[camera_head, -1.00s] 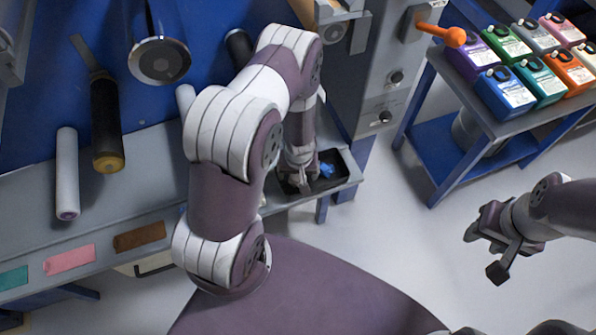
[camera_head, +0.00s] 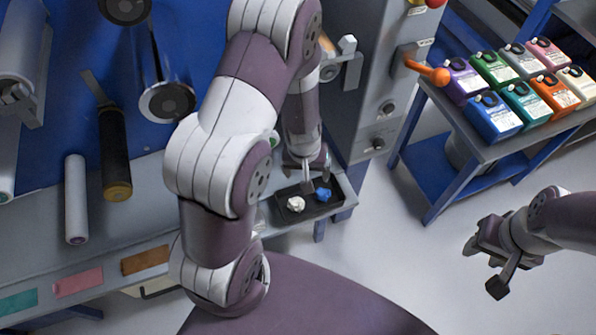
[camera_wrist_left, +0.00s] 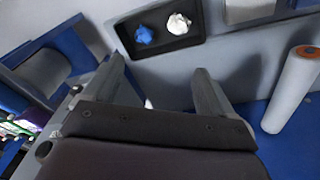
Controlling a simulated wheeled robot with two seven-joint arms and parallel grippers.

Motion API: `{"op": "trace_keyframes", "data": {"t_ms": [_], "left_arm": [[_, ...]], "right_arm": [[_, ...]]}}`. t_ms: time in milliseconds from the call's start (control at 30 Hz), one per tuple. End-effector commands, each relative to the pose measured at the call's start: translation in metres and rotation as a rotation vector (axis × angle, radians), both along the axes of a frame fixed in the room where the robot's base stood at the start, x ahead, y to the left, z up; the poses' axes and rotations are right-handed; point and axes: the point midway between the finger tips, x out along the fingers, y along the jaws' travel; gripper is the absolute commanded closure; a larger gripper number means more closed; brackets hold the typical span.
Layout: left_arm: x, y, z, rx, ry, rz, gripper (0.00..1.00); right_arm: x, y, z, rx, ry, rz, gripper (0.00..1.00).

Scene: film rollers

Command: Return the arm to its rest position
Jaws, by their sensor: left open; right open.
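My left arm comes up from the lower middle in the head view and reaches to the bench. Its gripper (camera_head: 308,172) hangs above the black tray (camera_head: 338,206), partly hidden by the arm. In the left wrist view the left gripper (camera_wrist_left: 158,85) is open, with nothing between its two fingers. The tray (camera_wrist_left: 190,43) lies beyond the fingertips there. My right gripper (camera_head: 488,262) is open and empty over the floor at the right of the head view.
A white crumpled piece (camera_head: 296,203) and a blue one (camera_head: 323,194) lie in the tray. A white roller (camera_head: 76,200) and a black roller (camera_head: 114,150) are at the left. Several coloured jugs (camera_head: 495,118) stand on a cart. Floor between bench and cart is clear.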

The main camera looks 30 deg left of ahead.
Motion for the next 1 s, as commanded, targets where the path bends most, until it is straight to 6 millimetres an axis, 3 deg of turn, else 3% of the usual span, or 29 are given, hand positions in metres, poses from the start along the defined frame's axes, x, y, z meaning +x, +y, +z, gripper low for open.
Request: {"op": "trace_keyframes", "data": {"t_ms": [33, 100, 233, 333, 1000], "left_arm": [[-0.002, -0.014, 0.042, -0.022, -0.027, -0.086, 0.14], [-0.026, -0.027, 0.090, -0.026, -0.025, -0.214, 0.14], [-0.069, -0.027, 0.136, 0.034, 0.001, -0.356, 0.14], [-0.079, -0.024, 0.142, 0.053, 0.015, -0.380, 0.14], [-0.078, -0.024, 0.141, 0.051, 0.013, -0.378, 0.14]], "right_arm": [[0.000, 0.000, 0.000, 0.000, 0.000, 0.000, 0.57], [0.000, 0.000, -0.001, 0.000, 0.000, 0.000, 0.57], [0.000, 0.000, -0.001, 0.000, 0.000, 0.000, 0.57], [0.000, 0.000, -0.001, 0.000, 0.000, 0.000, 0.57], [0.000, 0.000, -0.001, 0.000, 0.000, 0.000, 0.57]]}}
